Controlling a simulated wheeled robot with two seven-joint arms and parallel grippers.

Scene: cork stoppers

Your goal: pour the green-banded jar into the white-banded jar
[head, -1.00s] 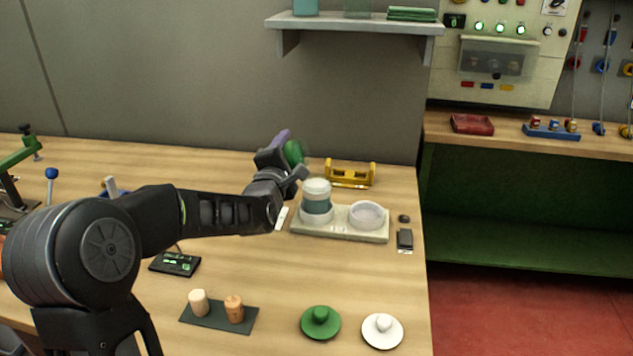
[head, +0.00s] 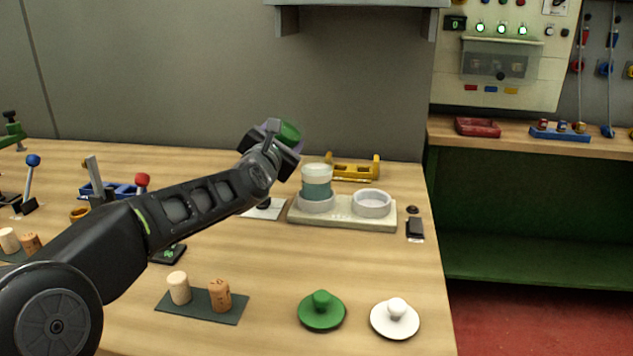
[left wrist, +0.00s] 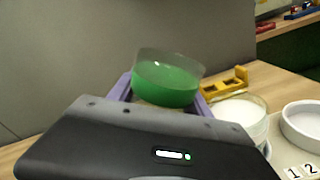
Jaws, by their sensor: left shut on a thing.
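My left gripper (head: 276,142) is shut on the green-banded jar (head: 290,131), which also shows in the left wrist view (left wrist: 166,82) between purple jaws (left wrist: 118,88). The jar is held in the air, up and left of the white-banded jar in the head view, and looks tilted. Its mouth is partly hidden by the gripper in the head view. The white-banded jar (head: 317,180) stands upright in the left ring of a pale two-ring stand (head: 342,221); it also shows in the left wrist view (left wrist: 246,112). The right ring (head: 371,203) is empty. My right gripper is not in view.
A green lid (head: 321,311) and a white lid (head: 395,318) lie at the front. Two corks (head: 220,295) stand on a dark mat left of them. A yellow bracket (head: 353,168) is behind the stand. A shelf (head: 355,5) overhangs the back. The front middle has free room.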

